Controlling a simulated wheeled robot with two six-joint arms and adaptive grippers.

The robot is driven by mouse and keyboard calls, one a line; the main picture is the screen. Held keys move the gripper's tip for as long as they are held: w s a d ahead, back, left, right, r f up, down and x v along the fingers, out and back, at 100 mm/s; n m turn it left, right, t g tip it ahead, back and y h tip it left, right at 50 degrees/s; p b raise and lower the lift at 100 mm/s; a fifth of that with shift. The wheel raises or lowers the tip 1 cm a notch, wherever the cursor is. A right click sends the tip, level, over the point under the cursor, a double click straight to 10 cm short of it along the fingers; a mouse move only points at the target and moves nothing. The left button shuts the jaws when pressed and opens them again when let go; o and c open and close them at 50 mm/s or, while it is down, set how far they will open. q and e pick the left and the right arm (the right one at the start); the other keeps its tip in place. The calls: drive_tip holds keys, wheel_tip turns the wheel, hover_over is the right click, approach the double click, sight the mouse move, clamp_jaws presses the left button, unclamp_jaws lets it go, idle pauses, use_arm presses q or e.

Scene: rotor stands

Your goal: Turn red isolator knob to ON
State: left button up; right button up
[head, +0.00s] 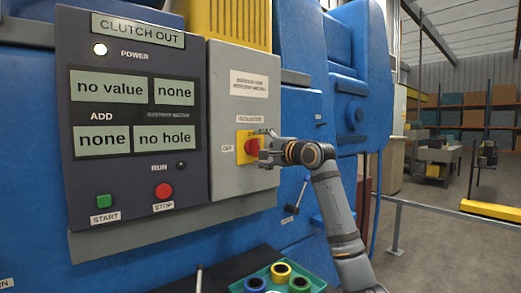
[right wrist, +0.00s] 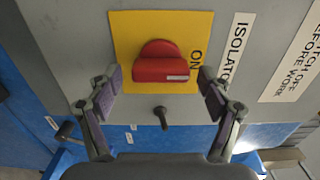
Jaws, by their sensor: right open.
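The red isolator knob (right wrist: 162,70) sits on a yellow plate (right wrist: 130,30) in the right wrist view. Its bar lies across the picture, with a pale mark near the right end, on the side of the printed ON. In the head view the knob (head: 252,146) is partly hidden by my right gripper (head: 264,147), and an OFF label (head: 228,148) is left of the plate. My right gripper (right wrist: 160,82) is open, its fingers on either side of the knob with visible gaps. My left gripper is not in view.
The control panel (head: 190,100) reads CLUTCH OUT. Its POWER lamp (head: 100,49) is lit; the RUN lamp (head: 181,165) looks dark. Green START (head: 104,201) and red STOP (head: 163,190) buttons are lower left. A teal tray (head: 325,285) with coloured rings is below. A grey rail (head: 440,208) stands at right.

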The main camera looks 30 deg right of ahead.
drive_tip(key=shift+s, duration=0.1)
drive_tip(key=s, duration=0.7)
drive_tip(key=shift+s+d, duration=0.15)
drive_tip(key=shift+d, duration=0.05)
drive_tip(key=shift+d, duration=0.1)
